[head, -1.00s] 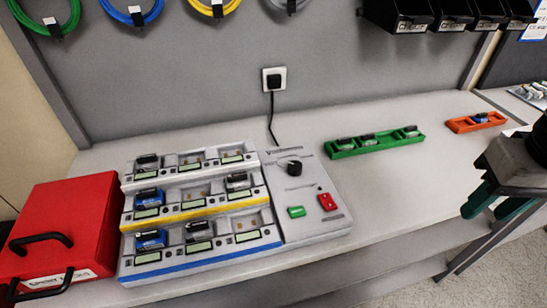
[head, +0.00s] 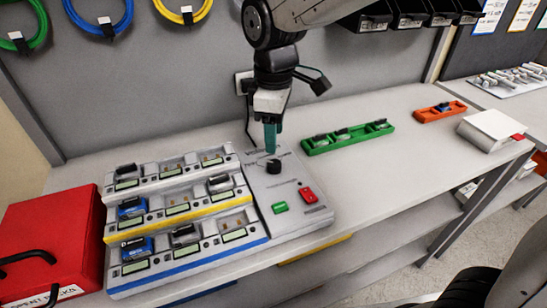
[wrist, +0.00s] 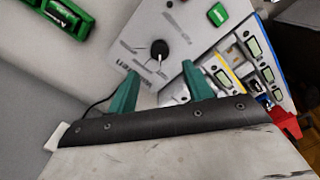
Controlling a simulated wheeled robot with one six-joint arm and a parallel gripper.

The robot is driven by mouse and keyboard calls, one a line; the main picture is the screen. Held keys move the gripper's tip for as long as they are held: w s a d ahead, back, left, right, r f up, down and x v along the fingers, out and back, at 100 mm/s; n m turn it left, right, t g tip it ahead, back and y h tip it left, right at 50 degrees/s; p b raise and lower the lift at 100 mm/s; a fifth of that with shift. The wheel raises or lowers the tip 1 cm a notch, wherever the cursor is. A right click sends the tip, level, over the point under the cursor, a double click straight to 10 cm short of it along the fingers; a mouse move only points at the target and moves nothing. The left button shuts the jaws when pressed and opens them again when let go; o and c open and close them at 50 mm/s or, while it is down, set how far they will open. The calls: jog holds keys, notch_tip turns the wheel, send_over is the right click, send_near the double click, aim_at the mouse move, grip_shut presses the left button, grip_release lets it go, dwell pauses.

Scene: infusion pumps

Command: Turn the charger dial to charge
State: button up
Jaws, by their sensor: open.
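The charger (head: 183,215) stands on the bench with stepped rows of bays and a flat control panel on its right. The black dial (head: 273,166) sits on that panel, above a green button (head: 280,207) and a red button (head: 308,195). My gripper (head: 271,138) points down just above and behind the dial in the head view, apart from it. In the wrist view the dial (wrist: 159,48) shows beyond the two green fingertips (wrist: 160,85), which are spread with nothing between them. The dial's markings are too small to read.
A green tray (head: 348,137) and an orange tray (head: 440,111) with batteries lie right of the charger. A red box (head: 50,235) stands at its left. A white device (head: 491,130) is near the bench's right end. Black bins (head: 410,15) hang on the wall.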

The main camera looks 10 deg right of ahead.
aim_at(274, 163)
notch_tip(274, 163, down, 8)
jog(key=shift+a+r, duration=0.1)
jog(key=shift+r, duration=0.05)
dwell(0.3)
jog(key=c, duration=1)
